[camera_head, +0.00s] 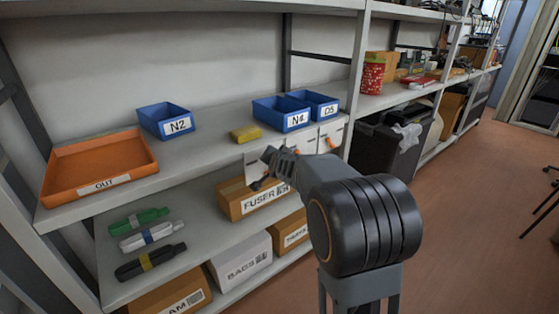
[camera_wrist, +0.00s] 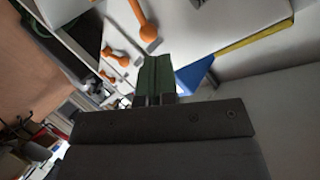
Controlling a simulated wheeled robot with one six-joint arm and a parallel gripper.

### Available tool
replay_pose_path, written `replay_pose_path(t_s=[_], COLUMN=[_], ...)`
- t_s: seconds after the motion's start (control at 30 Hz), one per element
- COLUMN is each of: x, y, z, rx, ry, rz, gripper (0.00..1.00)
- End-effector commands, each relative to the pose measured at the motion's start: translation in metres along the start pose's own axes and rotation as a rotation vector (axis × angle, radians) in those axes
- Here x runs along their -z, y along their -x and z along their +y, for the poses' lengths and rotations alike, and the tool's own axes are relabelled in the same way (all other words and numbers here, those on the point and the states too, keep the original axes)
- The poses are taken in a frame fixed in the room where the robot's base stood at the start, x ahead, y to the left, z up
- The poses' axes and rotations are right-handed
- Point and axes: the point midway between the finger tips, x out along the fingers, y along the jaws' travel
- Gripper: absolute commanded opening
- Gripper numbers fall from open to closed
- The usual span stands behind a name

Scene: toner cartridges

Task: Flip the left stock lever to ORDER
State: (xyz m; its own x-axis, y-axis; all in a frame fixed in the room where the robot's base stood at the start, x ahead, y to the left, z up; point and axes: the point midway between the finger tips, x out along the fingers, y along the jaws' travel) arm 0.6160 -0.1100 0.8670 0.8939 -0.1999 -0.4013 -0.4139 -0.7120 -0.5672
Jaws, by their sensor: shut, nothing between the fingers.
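A row of orange levers sits on white panels along the front edge of the upper shelf. In the wrist view the nearest lever (camera_wrist: 146,25) is largest, with a middle lever (camera_wrist: 122,59) and a far lever (camera_wrist: 106,77) beyond it. In the head view the left panel (camera_head: 252,172) is partly covered by my gripper (camera_head: 264,168), which hides its lever. Orange shows on the panels to its right (camera_head: 298,151). In the wrist view my shut, empty fingers (camera_wrist: 155,75) are close to the levers; contact cannot be told. The ORDER marking is not readable.
On the upper shelf stand an orange OUT tray (camera_head: 62,189), a blue N2 bin (camera_head: 178,127), a blue N4 bin (camera_head: 298,120), a D5 bin (camera_head: 329,110) and a yellow cartridge (camera_head: 245,134). Below are a FUSER box (camera_head: 232,203) and several cartridges (camera_head: 150,236).

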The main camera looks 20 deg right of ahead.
Motion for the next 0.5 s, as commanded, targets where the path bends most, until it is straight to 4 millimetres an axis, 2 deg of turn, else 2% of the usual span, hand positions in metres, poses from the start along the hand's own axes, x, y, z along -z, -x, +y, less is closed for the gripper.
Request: replay_pose_path(t_s=[0.1, 0.3, 0.5], x=[0.008, 0.007, 0.007], y=[0.023, 0.064, 0.094], z=[-0.002, -0.005, -0.006], rx=[-0.002, 0.003, 0.005], ry=[-0.002, 0.000, 0.002], rz=[0.006, 0.002, -0.001], gripper=[0.00, 0.00, 0.00])
